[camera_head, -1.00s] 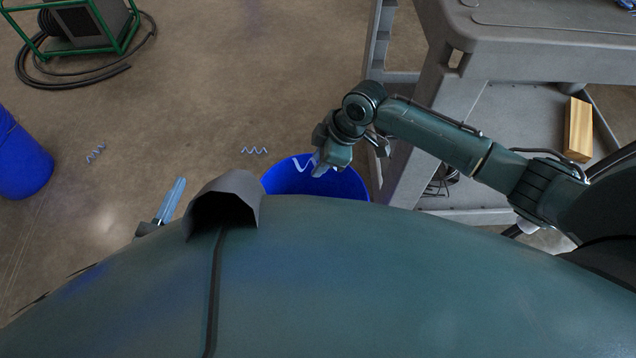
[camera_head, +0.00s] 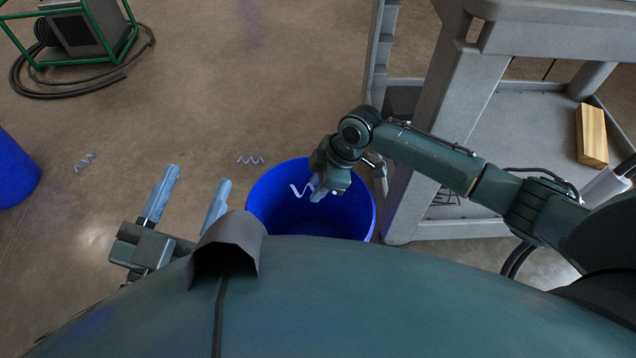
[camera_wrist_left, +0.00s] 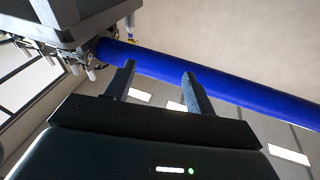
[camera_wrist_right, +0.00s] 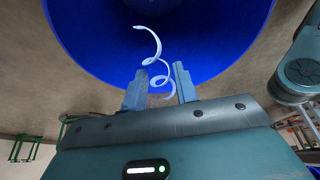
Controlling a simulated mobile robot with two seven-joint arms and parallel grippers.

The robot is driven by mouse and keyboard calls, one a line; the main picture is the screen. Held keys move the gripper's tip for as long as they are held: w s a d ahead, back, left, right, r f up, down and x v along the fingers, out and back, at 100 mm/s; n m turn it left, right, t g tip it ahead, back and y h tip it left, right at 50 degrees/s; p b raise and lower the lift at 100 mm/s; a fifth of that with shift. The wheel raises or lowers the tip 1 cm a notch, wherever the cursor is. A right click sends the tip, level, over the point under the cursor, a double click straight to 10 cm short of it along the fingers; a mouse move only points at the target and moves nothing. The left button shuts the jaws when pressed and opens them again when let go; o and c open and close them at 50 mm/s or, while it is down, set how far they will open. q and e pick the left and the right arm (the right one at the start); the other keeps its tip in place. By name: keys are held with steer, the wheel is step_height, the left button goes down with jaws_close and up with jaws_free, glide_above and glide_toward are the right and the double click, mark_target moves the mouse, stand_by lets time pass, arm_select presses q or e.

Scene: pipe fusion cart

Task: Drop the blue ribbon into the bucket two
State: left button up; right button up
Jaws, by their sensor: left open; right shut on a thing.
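A pale blue coiled ribbon (camera_head: 299,191) hangs from my right gripper (camera_head: 316,190). The right wrist view shows the ribbon (camera_wrist_right: 153,58) rising as a spiral from between the fingers (camera_wrist_right: 160,78), with the blue bucket (camera_wrist_right: 85,40) behind it. In the head view this bucket (camera_head: 262,205) stands on the floor, and the gripper and ribbon are over its opening. No label shows, so I cannot tell its number. My left gripper (camera_head: 197,182) is open and empty, left of the bucket; its spread fingers also show in the left wrist view (camera_wrist_left: 157,74).
Two more spiral ribbons lie on the floor, one near the bucket (camera_head: 250,160) and one further left (camera_head: 85,162). Another blue bucket (camera_head: 14,175) stands at the left edge. A grey cart (camera_head: 440,120) with a wooden block (camera_head: 591,135) is close on the right.

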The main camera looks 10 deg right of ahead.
steer(key=o, duration=1)
arm_select(q)
steer(key=shift+r, duration=0.15)
arm_select(e)
steer(key=shift+r, duration=0.15)
steer(key=shift+d+r+p, duration=0.1)
steer(key=shift+r+p, duration=0.2)
steer(key=shift+p, duration=0.2)
steer(key=p+v, duration=0.4)
steer(key=p, duration=0.1)
steer(key=shift+d+r, duration=0.1)
steer(key=shift+r, duration=0.3)
arm_select(q)
steer(key=a+g+y+p, duration=0.1)
steer(key=p, duration=0.1)
steer(key=s+a+n+g+y+p, duration=0.1)
steer(key=g+p, duration=0.1)
steer(key=p, duration=0.1)
steer(key=a+n+g+y+p, duration=0.1)
steer(key=g+y+p, duration=0.1)
steer(key=shift+s+a+r, duration=0.15)
steer(key=shift+s+r, duration=0.05)
arm_select(e)
steer(key=v, duration=0.6)
steer(key=shift+d, duration=0.25)
